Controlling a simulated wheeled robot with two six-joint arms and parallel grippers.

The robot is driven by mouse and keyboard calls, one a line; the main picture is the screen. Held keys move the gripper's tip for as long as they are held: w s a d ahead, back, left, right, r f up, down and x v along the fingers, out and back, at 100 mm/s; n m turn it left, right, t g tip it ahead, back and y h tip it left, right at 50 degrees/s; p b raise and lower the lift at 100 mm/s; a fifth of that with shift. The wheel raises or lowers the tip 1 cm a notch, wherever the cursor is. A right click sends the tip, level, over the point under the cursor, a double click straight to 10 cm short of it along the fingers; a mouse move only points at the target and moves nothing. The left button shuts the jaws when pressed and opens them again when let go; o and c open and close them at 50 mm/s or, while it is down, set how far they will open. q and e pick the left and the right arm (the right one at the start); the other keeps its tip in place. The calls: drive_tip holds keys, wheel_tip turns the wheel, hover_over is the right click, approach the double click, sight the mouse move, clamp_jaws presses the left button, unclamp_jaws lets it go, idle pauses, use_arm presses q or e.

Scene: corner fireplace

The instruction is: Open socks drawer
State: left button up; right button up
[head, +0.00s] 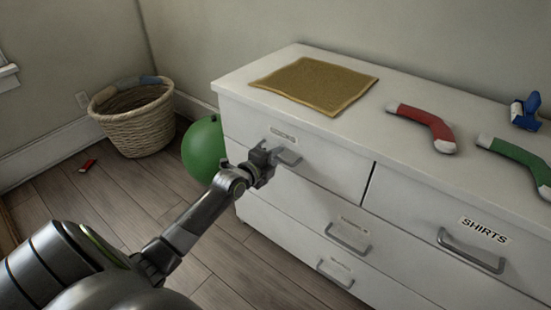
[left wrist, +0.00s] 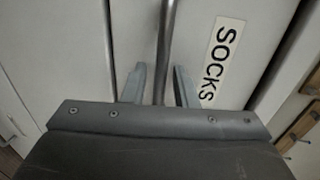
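The socks drawer (head: 325,172) is the upper left drawer of the white dresser, and its front looks flush with the dresser. Its label, SOCKS (left wrist: 222,58), reads clearly in the left wrist view. My left gripper (head: 272,157) is at this drawer's metal handle (head: 288,156). In the left wrist view, the two fingers of my left gripper (left wrist: 160,82) stand apart on either side of the handle bar (left wrist: 169,40), with gaps visible between fingers and bar. My right gripper is not in view.
On the dresser top (head: 390,88) lie a tan cloth (head: 315,84), a red sock (head: 425,122), a green sock (head: 520,157) and a blue object (head: 526,112). A green balloon-like ball (head: 202,150) and a wicker basket (head: 135,118) stand left. A small red item (head: 88,166) lies on the floor.

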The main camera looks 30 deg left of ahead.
use_arm(q)
drive_tip(key=shift+c, duration=0.5)
clamp_jaws()
drive_tip(key=shift+s+f, duration=0.1)
